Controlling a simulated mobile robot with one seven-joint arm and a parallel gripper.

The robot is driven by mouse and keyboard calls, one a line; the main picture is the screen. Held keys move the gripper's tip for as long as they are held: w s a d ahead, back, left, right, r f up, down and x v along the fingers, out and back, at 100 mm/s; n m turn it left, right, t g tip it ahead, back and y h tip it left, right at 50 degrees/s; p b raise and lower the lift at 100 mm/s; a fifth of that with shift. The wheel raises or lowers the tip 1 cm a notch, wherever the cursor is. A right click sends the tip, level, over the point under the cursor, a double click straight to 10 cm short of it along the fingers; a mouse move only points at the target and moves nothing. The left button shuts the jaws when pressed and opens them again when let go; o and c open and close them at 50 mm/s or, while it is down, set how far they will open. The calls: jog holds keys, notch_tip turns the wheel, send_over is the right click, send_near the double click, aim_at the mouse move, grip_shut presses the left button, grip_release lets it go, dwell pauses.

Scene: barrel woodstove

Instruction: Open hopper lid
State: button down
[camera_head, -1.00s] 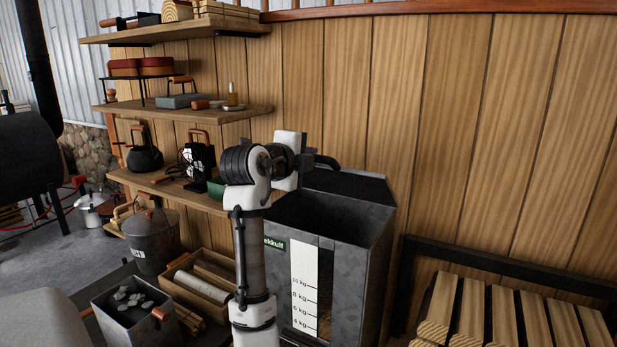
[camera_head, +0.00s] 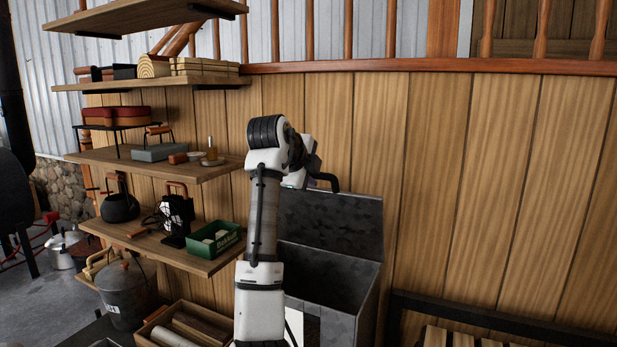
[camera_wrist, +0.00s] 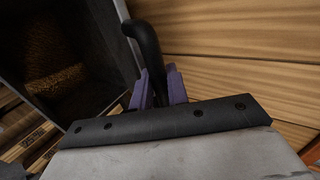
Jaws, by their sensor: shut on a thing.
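The hopper (camera_head: 372,308) is a dark grey metal bin against the wooden wall, behind my arm. Its lid (camera_head: 335,222) stands raised and steeply tilted at the back, with the top opening uncovered. My gripper (camera_wrist: 159,88) has purple fingers, shut on the handle. In the head view my fingertips are hidden by the wrist. Brown pellets (camera_wrist: 55,80) lie inside the hopper in the wrist view.
Wall shelves with a kettle (camera_head: 120,206), a green box (camera_head: 215,240) and other items stand close left of my arm. A lidded metal bucket (camera_head: 123,292) and a wooden crate (camera_head: 190,322) are below them. A black-framed rack (camera_head: 470,316) stands at the right.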

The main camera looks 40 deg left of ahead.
jog(key=shift+w, duration=0.1)
jog(key=c, duration=1.4)
grip_release()
jog(key=shift+c, duration=0.2)
jog(key=b+v, duration=0.4)
jog(key=v, duration=0.9)
jog(key=shift+s+r, duration=0.25)
jog(key=shift+s, duration=0.1)
